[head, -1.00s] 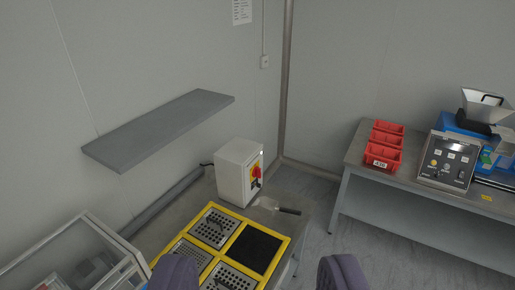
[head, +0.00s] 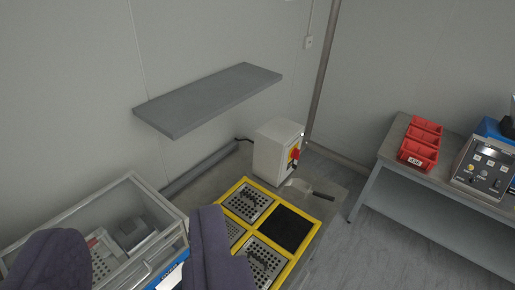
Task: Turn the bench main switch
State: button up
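The bench main switch is a red rotary knob (head: 295,155) on a yellow plate, on the right-facing side of a white box (head: 270,152). The box stands at the back of the grey bench (head: 208,190). My gripper (head: 130,262) shows as two dark purple fingers at the bottom left, wide apart, with nothing seen held between them. It is in front of and to the left of the switch box, well away from the knob. The right finger covers part of the yellow-framed tray.
A yellow-framed tray (head: 264,240) with perforated plates and a black pad lies before the box. A scraper (head: 308,190) lies beside it. A clear-lidded case (head: 100,215) is at left. A grey shelf (head: 208,98) juts above. Red bins (head: 418,155) and a control panel (head: 484,165) are at right.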

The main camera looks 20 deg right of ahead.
aim_at(295, 153)
jog(key=i+l+u, duration=0.15)
jog(key=l+u, duration=0.15)
jog(key=i+l+u, duration=0.1)
jog(key=l+u, duration=0.55)
jog(key=l, duration=0.2)
jog(key=i+l, duration=0.15)
jog(key=l, duration=0.15)
jog(key=i+l, duration=0.1)
jog(key=l, duration=0.25)
jog(key=i+l+u, duration=0.1)
jog(key=l, duration=0.2)
jog(key=i+l, duration=0.15)
jog(key=l, duration=0.2)
jog(key=i+l, duration=0.1)
jog(key=l, duration=0.25)
